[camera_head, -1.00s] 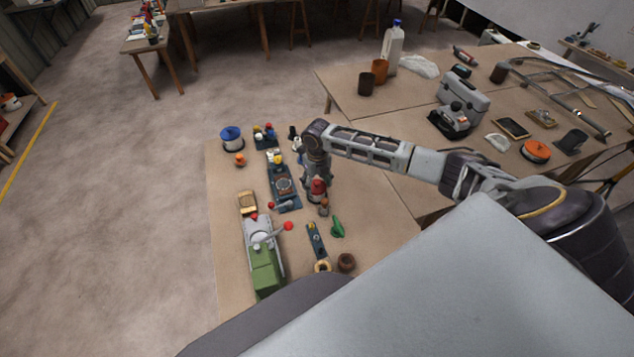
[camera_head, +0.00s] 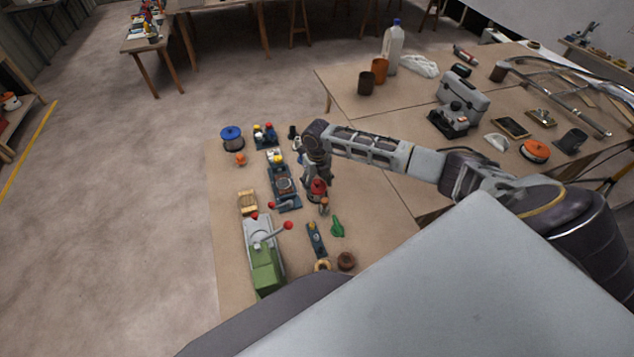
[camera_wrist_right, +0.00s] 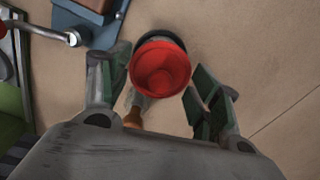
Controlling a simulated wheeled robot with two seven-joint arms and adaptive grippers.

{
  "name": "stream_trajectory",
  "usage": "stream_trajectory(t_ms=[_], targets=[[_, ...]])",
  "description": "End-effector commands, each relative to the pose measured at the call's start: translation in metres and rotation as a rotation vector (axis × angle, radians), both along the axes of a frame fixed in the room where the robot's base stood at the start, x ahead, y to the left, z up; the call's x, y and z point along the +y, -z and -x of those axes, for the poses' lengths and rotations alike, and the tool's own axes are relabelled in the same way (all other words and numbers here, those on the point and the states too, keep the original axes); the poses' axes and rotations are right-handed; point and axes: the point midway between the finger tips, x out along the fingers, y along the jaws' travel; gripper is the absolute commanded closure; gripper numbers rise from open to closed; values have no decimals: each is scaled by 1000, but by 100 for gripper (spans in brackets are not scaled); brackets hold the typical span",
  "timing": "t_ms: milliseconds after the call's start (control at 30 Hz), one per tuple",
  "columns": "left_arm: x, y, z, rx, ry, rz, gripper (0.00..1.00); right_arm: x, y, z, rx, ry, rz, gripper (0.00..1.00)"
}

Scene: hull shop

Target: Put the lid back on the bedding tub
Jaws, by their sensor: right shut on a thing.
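A red, round, cup-like piece (camera_wrist_right: 160,70), which looks like the lid, sits between the fingers of my right gripper (camera_wrist_right: 163,80) in the right wrist view. A dark round rim (camera_wrist_right: 160,37) shows just behind it; I cannot tell whether this is the tub or whether the two touch. In the head view, my right gripper (camera_head: 316,178) points down over the bench and is shut on the red piece (camera_head: 318,187). The tub is not clearly visible. My left gripper is not in view.
A blue tray of parts (camera_head: 283,186) lies left of the gripper. A green-and-grey machine with a red-knobbed lever (camera_head: 264,268), a green tool (camera_head: 337,227) and a brown pot (camera_head: 346,261) lie nearer. An orange-brown handle (camera_wrist_right: 132,118) shows below the red piece.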

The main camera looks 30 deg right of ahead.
Motion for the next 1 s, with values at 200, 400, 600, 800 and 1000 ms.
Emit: stream_trajectory(t_ms=[200,400,600,800,1000], targets=[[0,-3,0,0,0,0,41,0,0,0,0,0,0,53],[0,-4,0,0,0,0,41,0,0,0,0,0,0,53],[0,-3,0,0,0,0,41,0,0,0,0,0,0,53],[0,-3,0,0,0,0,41,0,0,0,0,0,0,27],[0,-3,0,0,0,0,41,0,0,0,0,0,0,12]])
